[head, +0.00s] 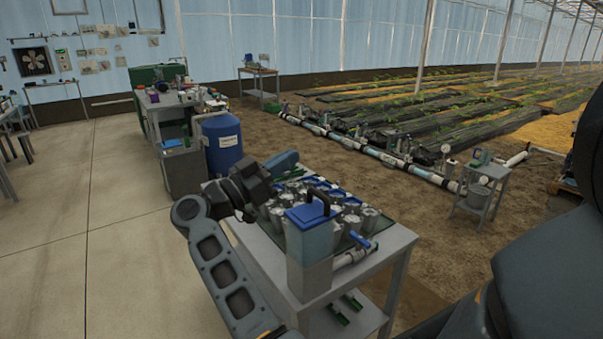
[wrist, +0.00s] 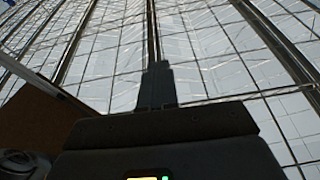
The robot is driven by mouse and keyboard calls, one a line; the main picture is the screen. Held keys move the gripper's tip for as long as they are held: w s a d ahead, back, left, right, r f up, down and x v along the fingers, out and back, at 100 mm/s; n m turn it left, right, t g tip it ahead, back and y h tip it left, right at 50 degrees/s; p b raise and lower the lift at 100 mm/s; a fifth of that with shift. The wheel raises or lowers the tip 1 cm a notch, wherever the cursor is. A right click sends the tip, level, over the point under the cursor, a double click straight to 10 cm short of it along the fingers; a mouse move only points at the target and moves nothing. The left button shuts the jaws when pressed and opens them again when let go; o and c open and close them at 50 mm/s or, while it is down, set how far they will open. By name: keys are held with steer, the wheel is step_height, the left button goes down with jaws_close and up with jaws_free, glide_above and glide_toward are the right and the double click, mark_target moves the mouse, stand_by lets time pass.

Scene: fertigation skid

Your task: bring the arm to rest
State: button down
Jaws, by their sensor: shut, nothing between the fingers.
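My arm rises from the bottom of the head view and bends at the left of a grey metal table (head: 384,252). Its far end reaches over the table's back left corner. My gripper shows in the wrist view (wrist: 157,68), with its fingers together and nothing between them. The wrist view looks up past the fingers at the glazed greenhouse roof. In the head view the fingertips are too small to make out.
The table carries several metal canisters (head: 352,222) and a blue-lidded container (head: 310,238) close to my arm. A blue barrel (head: 222,145) stands behind, by a cluttered workbench. Planting beds and a pipe run (head: 400,168) lie right. Concrete floor (head: 115,230) is clear at left.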

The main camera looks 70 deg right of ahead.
steer(key=shift+w+a+r, duration=0.35)
steer(key=shift+a+r, duration=0.1)
steer(key=shift+a, duration=0.1)
steer(key=shift+w+a+r, duration=0.35)
steer(key=shift+a+r, duration=0.1)
steer(key=shift+a, duration=0.1)
